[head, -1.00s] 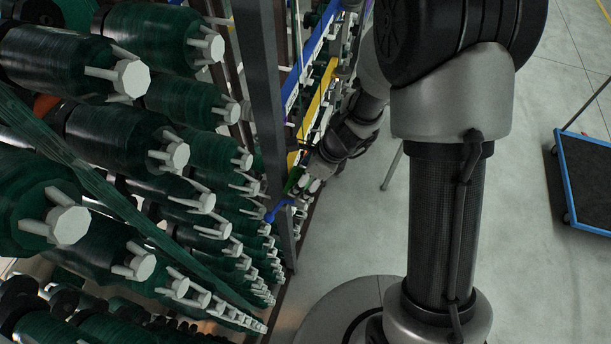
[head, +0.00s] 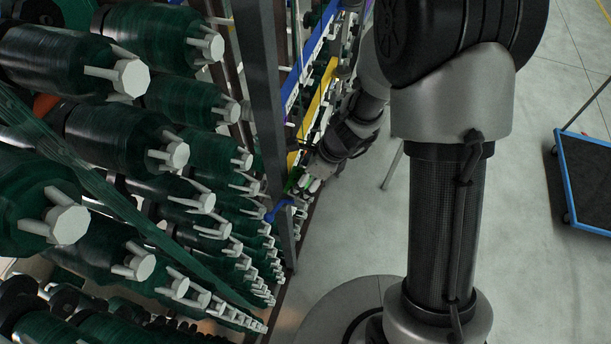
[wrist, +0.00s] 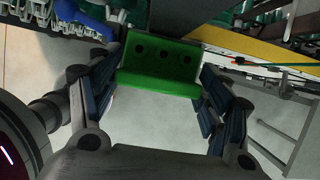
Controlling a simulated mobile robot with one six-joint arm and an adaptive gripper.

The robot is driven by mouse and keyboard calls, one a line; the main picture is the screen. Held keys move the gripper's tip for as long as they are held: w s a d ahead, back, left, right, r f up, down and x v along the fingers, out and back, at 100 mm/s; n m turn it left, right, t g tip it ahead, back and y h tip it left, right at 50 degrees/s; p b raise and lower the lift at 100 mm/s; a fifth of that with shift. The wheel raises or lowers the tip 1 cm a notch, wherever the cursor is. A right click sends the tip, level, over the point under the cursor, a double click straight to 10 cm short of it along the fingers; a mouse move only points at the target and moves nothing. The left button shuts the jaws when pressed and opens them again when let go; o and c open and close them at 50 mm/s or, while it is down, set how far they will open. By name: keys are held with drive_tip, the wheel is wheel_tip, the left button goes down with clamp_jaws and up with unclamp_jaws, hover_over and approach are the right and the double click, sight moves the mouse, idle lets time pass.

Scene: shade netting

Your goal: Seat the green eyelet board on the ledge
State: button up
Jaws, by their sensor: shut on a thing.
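The green eyelet board (wrist: 160,62) is a bright green angled piece with a row of three dark holes. In the wrist view it sits between the two fingers of my gripper (wrist: 160,85), which is shut on it by its left and right ends. In the head view my gripper (head: 305,182) is beside the machine frame, low down behind a dark upright post; only a small bit of the green board (head: 291,184) shows there. I cannot clearly make out the ledge, or whether the board touches anything beyond its far edge.
A dark post (head: 262,100) stands just left of my gripper. A yellow strip (head: 318,98) and a blue strip (head: 308,55) run along the frame. Several green netting spools (head: 110,135) fill the left. A blue-edged cart (head: 588,180) stands right on open floor.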

drive_tip(key=shift+f+b, duration=0.6)
drive_tip(key=shift+f, duration=0.05)
idle(0.5)
drive_tip(key=shift+r+p, duration=0.3)
drive_tip(key=shift+r, duration=0.05)
drive_tip(key=shift+f+b, duration=0.3)
idle(1.8)
drive_tip(key=shift+r, duration=0.3)
drive_tip(key=shift+f, duration=0.55)
idle(1.4)
drive_tip(key=o, duration=1.2)
drive_tip(key=shift+c, duration=0.2)
drive_tip(key=v, duration=1.2)
